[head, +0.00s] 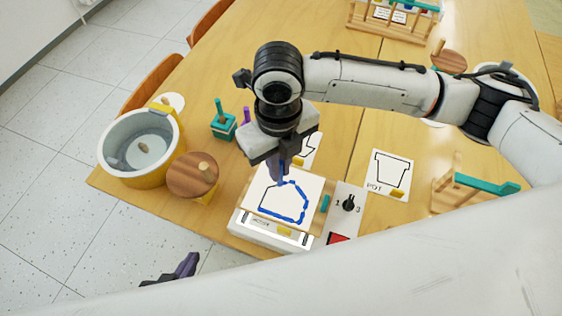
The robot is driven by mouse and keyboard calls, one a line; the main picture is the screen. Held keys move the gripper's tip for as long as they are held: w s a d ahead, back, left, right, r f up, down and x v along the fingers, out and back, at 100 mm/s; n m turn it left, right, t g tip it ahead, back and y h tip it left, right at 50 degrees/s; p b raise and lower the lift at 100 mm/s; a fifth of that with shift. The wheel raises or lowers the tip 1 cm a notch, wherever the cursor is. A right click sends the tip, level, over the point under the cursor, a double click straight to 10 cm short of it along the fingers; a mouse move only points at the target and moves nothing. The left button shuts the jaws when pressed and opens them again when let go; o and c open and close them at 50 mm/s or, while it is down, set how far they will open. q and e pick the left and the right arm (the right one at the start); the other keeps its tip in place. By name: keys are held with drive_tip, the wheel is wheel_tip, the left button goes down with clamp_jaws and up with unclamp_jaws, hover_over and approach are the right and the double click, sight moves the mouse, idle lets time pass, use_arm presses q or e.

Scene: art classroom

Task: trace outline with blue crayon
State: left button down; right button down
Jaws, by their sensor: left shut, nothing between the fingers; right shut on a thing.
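A white sheet (281,201) with a house-like outline lies on a white box-shaped stand (262,233) near the table's front edge. Thick blue marks (304,203) run along the outline's right side and bottom; a thin black line shows at its left. My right gripper (282,160) is shut on the blue crayon (283,174), which points down at the top of the outline. Whether the tip touches the paper is hard to tell. My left gripper (187,265) is shut and empty, low at the left beyond the table edge, mostly hidden by my white arm.
A panel with a black dial (348,203) adjoins the stand. Left of it are a wooden lid (193,174) and a metal-lined yellow pot (111,147). A pot card (388,174) and wooden rack (443,197) lie right. A teal holder (223,127) stands behind.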

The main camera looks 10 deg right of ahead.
drive_tip(key=shift+a, duration=0.25)
drive_tip(key=shift+a+r+p, duration=0.1)
drive_tip(key=shift+a+p, duration=0.15)
drive_tip(key=shift+p, duration=0.15)
drive_tip(key=shift+a, duration=0.15)
idle(0.4)
drive_tip(key=shift+a, duration=0.2)
drive_tip(key=shift+a, duration=0.3)
drive_tip(key=shift+s+a, duration=0.25)
drive_tip(key=shift+a, duration=0.1)
idle(0.4)
drive_tip(key=shift+s+a, duration=0.45)
drive_tip(key=shift+s, duration=0.25)
idle(1.0)
drive_tip(key=shift+s+a, duration=0.15)
drive_tip(key=shift+s, duration=0.1)
drive_tip(key=shift+s+a, duration=0.25)
drive_tip(key=shift+s, duration=0.1)
idle(0.7)
